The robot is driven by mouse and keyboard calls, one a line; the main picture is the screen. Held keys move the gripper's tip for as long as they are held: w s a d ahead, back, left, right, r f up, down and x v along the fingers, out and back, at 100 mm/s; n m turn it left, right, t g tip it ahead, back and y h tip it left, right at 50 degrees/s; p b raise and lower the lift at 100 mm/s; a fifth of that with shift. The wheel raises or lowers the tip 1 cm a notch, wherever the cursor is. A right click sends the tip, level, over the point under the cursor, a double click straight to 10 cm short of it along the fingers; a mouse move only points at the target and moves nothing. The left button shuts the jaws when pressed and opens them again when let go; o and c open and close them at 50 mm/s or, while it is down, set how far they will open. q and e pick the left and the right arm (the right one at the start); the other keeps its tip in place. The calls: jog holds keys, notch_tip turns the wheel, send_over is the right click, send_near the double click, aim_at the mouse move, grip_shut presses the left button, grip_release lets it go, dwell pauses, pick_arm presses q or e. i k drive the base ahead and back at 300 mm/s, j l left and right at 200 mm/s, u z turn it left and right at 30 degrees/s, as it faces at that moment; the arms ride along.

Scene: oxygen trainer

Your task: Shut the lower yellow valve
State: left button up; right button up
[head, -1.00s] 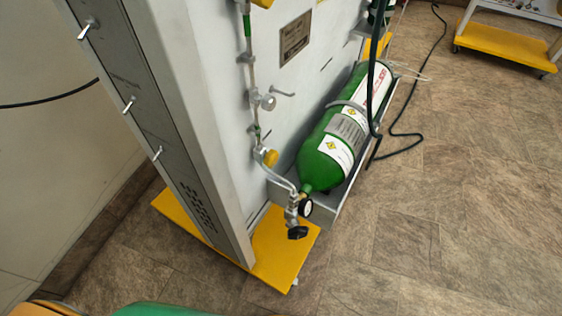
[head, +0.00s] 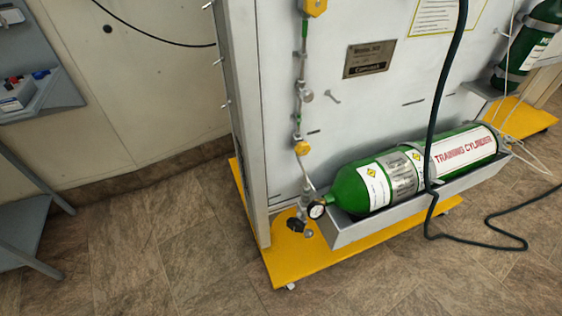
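The lower yellow valve (head: 302,147) sits on the thin vertical pipe on the left part of the grey panel, in the head view. Another yellow valve (head: 314,7) is higher on the same pipe, at the top edge of the picture. A grey fitting (head: 307,95) lies between them. Below, the pipe runs down to a pressure gauge (head: 317,211) and a black knob (head: 295,224) at the neck of a green cylinder (head: 351,191). The position of the lower valve's handle is too small to tell. Neither of my grippers is in view.
The grey panel (head: 370,110) stands on a yellow wheeled base (head: 290,262). The cylinder lies in a grey tray (head: 345,236) that sticks out in front. A dark hose (head: 442,100) hangs across the cylinder to the floor. A grey shelf unit (head: 45,100) stands at left. The front floor is clear.

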aim_at(301, 149)
jog(key=l+u, duration=0.85)
jog(key=k+l+u, duration=0.1)
jog(key=l+u, duration=0.35)
jog(key=k+l+u, duration=0.1)
jog(key=l+u, duration=0.35)
jog(key=k+l+u, duration=0.2)
jog(key=u, duration=0.2)
jog(key=k+l+u, duration=0.25)
jog(key=u, duration=0.2)
jog(key=k+l+u, duration=0.1)
jog(key=l+u, duration=0.25)
jog(key=k+l+u, duration=0.1)
jog(key=u, duration=0.25)
jog(key=k+l+u, duration=0.15)
jog(key=u, duration=0.25)
jog(key=k+l, duration=0.05)
jog(key=l, duration=0.05)
